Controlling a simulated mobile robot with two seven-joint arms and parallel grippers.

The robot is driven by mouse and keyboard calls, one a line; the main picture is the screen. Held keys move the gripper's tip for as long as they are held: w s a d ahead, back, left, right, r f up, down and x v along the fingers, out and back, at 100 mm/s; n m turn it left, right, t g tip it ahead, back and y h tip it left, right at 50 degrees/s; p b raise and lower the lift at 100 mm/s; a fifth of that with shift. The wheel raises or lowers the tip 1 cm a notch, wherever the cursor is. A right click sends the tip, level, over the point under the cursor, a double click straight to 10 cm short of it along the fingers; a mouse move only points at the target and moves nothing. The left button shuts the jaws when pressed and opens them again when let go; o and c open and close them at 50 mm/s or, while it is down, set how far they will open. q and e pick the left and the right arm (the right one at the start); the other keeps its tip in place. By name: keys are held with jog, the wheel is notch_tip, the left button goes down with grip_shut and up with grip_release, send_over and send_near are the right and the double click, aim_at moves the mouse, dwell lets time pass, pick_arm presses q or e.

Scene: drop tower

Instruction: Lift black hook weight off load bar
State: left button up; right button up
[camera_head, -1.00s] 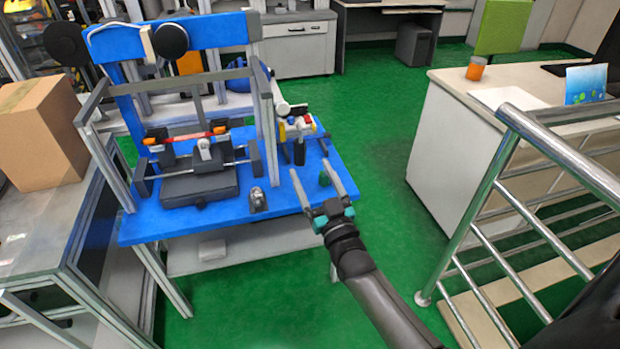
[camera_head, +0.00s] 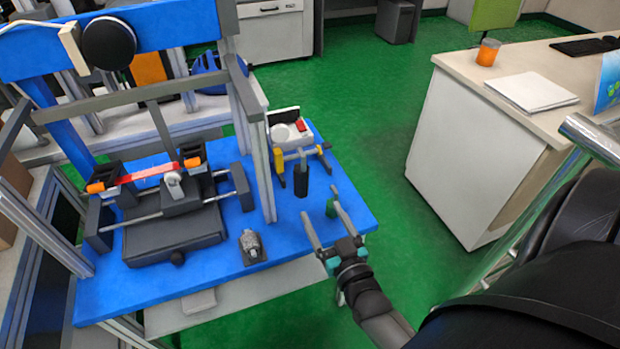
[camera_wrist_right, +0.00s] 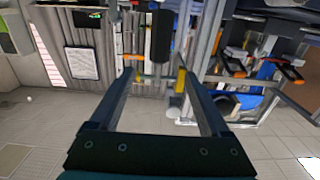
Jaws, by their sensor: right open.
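The black hook weight (camera_head: 301,181) is a dark upright cylinder in the head view. It hangs below the load bar (camera_head: 299,155), a thin bar with yellow end pieces at the right side of the blue table. My right gripper (camera_head: 322,203) comes in from the lower right with its two fingers spread and nothing between them. Its tips are just to the lower right of the weight, apart from it. In the right wrist view, the black weight (camera_wrist_right: 163,35) shows beyond the open fingers (camera_wrist_right: 157,74). My left gripper is not in view.
A metal piece (camera_head: 251,244) stands at the blue table's (camera_head: 290,240) front. The drop tower's grey upright (camera_head: 256,160) is left of the bar. A white-topped desk (camera_head: 470,150) is at right, with green floor between.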

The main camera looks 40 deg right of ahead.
aim_at(305, 180)
jog(key=b+x, duration=0.2)
jog(key=x, duration=0.5)
jog(key=shift+x, duration=0.8)
jog(key=b+x, duration=0.1)
jog(key=x, duration=0.2)
jog(key=shift+w, duration=0.3)
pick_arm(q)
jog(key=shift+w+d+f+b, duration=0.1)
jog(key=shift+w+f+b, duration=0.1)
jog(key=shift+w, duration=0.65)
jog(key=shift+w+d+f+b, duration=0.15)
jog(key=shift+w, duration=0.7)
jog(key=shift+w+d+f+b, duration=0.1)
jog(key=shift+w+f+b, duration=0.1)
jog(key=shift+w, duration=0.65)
pick_arm(e)
jog(key=shift+x, duration=1.15)
grip_shut()
